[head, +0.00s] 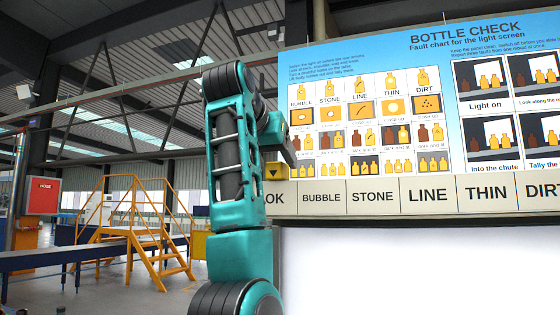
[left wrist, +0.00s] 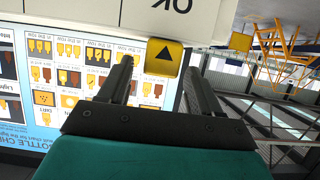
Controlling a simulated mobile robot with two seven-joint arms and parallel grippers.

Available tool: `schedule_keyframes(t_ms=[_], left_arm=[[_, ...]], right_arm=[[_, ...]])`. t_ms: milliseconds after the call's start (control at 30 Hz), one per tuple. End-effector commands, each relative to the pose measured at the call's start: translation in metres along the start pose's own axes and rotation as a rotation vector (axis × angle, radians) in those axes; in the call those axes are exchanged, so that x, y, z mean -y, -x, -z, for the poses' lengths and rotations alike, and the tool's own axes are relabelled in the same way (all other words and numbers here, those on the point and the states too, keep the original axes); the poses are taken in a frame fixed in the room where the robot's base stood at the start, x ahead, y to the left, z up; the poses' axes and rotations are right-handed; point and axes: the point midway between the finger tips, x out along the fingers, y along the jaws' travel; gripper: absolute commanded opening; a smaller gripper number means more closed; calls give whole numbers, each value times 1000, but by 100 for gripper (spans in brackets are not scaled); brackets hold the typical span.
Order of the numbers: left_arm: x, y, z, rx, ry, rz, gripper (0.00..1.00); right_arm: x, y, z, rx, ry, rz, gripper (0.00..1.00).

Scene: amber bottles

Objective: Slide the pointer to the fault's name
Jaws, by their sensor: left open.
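The yellow pointer (head: 274,171), with a black triangle pointing down, sits on the rail above the OK label. It also shows in the left wrist view (left wrist: 164,58), between the two fingertips and a little beyond them. My left gripper (head: 286,149) is open at the pointer; I cannot tell whether a finger touches it. The label strip (head: 383,181) under the chart reads OK, BUBBLE (head: 321,198), STONE (head: 372,197), LINE (head: 427,196), THIN (head: 486,194) and DIRT (head: 541,191). OK is partly hidden by my left arm. My right gripper is not in view.
The bottle check chart (head: 430,60) stands above the strip, with a white panel (head: 420,265) below. A small yellow block (left wrist: 240,42) shows beside the strip in the left wrist view. Yellow steps (head: 150,235) and a red box (head: 42,195) are far left.

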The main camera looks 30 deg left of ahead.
Motion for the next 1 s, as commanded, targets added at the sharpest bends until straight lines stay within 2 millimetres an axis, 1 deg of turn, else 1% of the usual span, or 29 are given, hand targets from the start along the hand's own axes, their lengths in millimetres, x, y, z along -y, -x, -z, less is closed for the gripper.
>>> schedule_keyframes(t_ms=[33, 100, 233, 400, 633, 667, 1000], left_arm=[[0, -10, 0, 4, -1, -1, 64], [0, -21, 0, 2, -1, 0, 64], [0, -36, 0, 2, 0, -1, 64], [0, -43, 0, 0, 0, 0, 64], [0, -44, 0, 0, 0, 0, 64], [0, -44, 0, 0, 0, 0, 62], [0, -43, 0, -1, 0, 0, 29]], right_arm=[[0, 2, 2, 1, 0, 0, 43], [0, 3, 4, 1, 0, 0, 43], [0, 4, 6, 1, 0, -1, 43], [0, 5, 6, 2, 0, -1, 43], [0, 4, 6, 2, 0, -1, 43], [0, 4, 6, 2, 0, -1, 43], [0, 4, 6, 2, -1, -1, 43]])
